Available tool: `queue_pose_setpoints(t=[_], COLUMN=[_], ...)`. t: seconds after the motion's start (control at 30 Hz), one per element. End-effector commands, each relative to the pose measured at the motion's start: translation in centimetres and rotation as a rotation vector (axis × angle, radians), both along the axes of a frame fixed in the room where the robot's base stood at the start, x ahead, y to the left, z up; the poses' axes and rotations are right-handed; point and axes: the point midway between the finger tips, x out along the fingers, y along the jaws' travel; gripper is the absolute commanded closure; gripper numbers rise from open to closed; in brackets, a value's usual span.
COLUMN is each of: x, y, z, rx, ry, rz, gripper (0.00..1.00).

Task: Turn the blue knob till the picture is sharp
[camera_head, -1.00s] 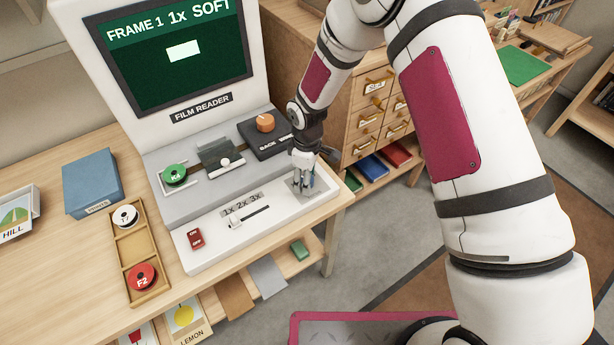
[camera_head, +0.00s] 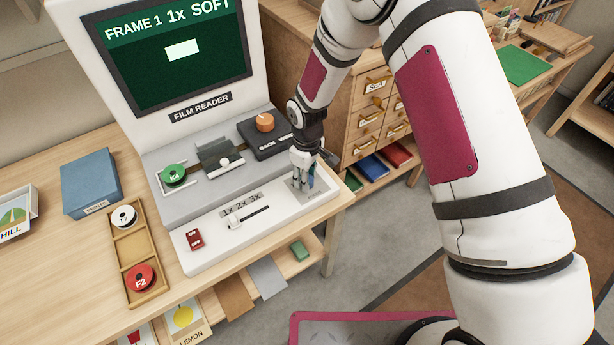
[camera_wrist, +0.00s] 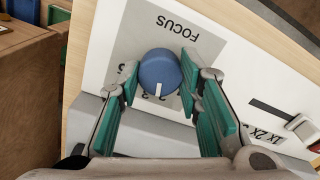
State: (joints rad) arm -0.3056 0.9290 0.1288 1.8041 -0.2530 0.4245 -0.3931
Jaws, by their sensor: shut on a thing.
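The blue knob (camera_wrist: 159,70) stands on a grey patch marked FOCUS in the wrist view, its white pointer mark toward the lower edge. My gripper (camera_wrist: 160,84) has its teal fingers on both sides of the knob, shut on it. In the head view my gripper (camera_head: 303,182) points down at the right end of the film reader's white base (camera_head: 265,220), and its fingers mostly hide the knob. The reader's screen (camera_head: 170,60) reads "FRAME 1 1x SOFT" above a small pale rectangle.
A zoom slider (camera_head: 235,221) marked 1x 2x 3x and a red switch (camera_head: 194,239) are left of my gripper. The reader also bears a green reel (camera_head: 173,174) and an orange knob (camera_head: 265,122). A wooden drawer cabinet (camera_head: 362,125) stands close behind my wrist.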

Motion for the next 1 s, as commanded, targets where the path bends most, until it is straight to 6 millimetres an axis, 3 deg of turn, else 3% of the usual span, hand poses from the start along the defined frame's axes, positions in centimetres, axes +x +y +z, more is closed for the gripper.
queue_pose_setpoints(t=[0.43, 1.0], x=[-0.04, -0.03], y=[0.04, 0.02], z=[-0.01, 0.00], rx=[0.001, 0.000], ry=[0.001, 0.000], rz=[-0.241, -0.283], gripper=[0.96, 0.96])
